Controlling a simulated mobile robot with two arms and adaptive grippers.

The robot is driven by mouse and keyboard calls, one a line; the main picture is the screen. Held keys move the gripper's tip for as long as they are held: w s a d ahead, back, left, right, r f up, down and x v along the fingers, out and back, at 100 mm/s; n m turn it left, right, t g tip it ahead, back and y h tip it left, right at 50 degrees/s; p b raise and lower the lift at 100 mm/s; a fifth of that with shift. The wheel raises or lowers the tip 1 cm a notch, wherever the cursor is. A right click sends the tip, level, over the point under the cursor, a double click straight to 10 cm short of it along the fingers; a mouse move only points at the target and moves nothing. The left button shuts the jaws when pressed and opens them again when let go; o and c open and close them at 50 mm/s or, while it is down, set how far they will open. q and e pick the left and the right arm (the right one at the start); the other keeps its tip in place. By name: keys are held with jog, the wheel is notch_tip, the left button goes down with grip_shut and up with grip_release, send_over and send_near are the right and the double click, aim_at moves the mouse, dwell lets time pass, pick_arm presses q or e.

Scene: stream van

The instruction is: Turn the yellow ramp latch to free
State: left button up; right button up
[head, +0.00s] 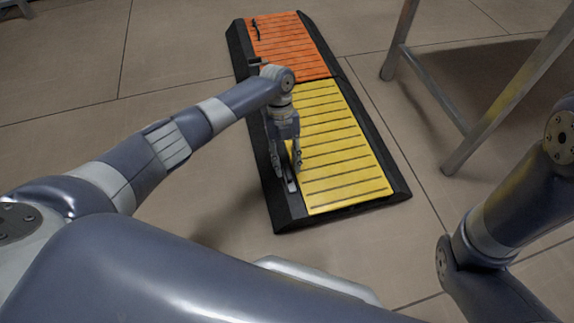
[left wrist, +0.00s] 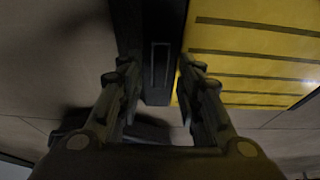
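The yellow ramp (head: 345,160) lies flat on the floor with a black border, and its yellow surface also shows in the left wrist view (left wrist: 255,55). A narrow latch plate (head: 291,184) sits on the black border at its left edge. In the left wrist view the latch (left wrist: 160,65) is a dark strip with a pale outline, lying between the fingertips. My left gripper (head: 287,168) points down over it, and its fingers (left wrist: 157,72) are apart on either side. I cannot tell whether they touch the latch. My right gripper is out of view.
An orange ramp (head: 290,45) adjoins the far end of the yellow one, with a small black lever (head: 256,30) on its left side. A metal frame (head: 435,95) stands to the right. Tiled floor (head: 180,50) around the ramps is clear.

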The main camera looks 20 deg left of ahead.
pick_arm(q)
jog(key=v, duration=1)
jog(key=shift+r, duration=0.2)
